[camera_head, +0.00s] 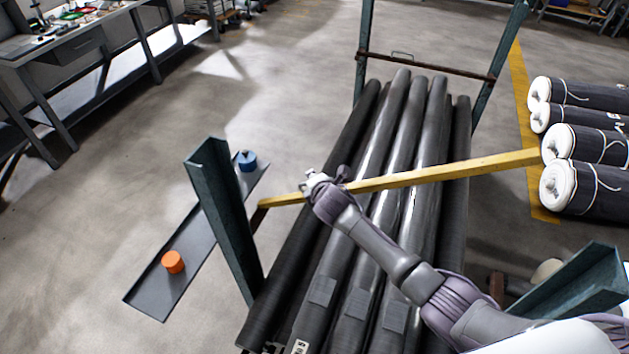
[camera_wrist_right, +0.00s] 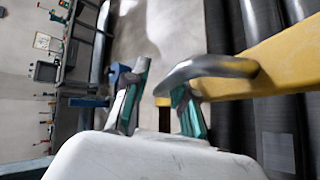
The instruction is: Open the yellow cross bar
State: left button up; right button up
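The yellow cross bar (camera_head: 445,172) runs slantwise above the dark rolls (camera_head: 395,130), its left end beside the left green post (camera_head: 228,215) and its right end near white-cored rolls. I cannot tell whether its left end touches the post. My right gripper (camera_head: 312,182) is at the bar's left part. In the right wrist view, a grey curved handle (camera_wrist_right: 208,69) is fixed to the yellow bar (camera_wrist_right: 275,65). My right gripper's fingers (camera_wrist_right: 158,105) are apart, with one finger at the handle, partly hidden by it. Contact is unclear. My left gripper is not in view.
A narrow grey shelf (camera_head: 195,265) beside the left post holds an orange item (camera_head: 173,262) and a blue item (camera_head: 246,160). Another green post (camera_head: 575,288) stands at lower right. White-cored rolls (camera_head: 575,187) lie at right. Floor between shelf and workbench (camera_head: 75,45) is clear.

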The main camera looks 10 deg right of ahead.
jog(key=shift+s+r, duration=0.1)
jog(key=v, duration=1.1)
jog(key=shift+s, duration=0.35)
jog(key=shift+r, duration=0.1)
